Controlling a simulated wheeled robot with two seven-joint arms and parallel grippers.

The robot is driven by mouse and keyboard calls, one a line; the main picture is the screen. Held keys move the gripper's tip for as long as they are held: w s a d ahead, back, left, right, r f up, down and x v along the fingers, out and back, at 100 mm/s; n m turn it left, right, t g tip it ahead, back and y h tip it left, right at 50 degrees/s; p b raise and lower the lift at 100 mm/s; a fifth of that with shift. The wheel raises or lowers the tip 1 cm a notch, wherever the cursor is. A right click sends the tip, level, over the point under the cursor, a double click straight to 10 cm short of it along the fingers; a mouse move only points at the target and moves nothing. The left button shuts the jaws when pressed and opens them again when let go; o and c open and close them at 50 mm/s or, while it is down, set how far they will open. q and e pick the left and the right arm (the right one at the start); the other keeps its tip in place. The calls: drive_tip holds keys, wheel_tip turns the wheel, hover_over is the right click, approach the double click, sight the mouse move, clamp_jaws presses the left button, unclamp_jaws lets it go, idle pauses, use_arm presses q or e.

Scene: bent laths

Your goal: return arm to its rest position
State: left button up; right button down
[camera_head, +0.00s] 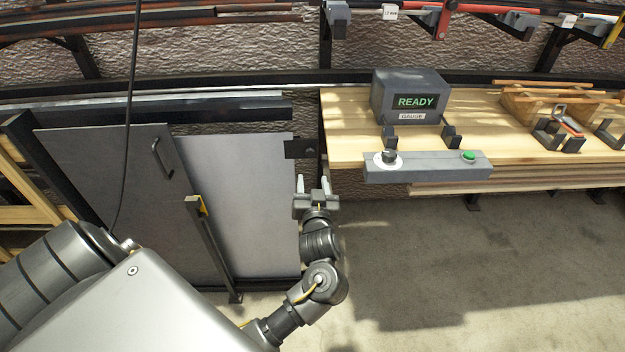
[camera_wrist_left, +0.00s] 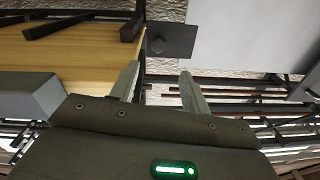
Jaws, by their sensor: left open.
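My left arm comes in from the lower left in the head view. Its gripper (camera_head: 314,186) is open and empty, with the two fingers apart and pointing up in the picture. It hangs in front of the gap between the grey cabinet and the wooden bench. In the left wrist view the two fingers (camera_wrist_left: 162,88) stand apart with nothing between them. My right gripper shows in neither view.
A wooden bench (camera_head: 345,140) on the right bears a gauge box (camera_head: 408,97) reading READY. A grey control bar (camera_head: 427,168) with a knob and green button is on its front edge. A grey cabinet (camera_head: 110,190) stands left. A dark bracket (camera_head: 300,149) is just beyond the fingertips. Open floor (camera_head: 480,270) lies right.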

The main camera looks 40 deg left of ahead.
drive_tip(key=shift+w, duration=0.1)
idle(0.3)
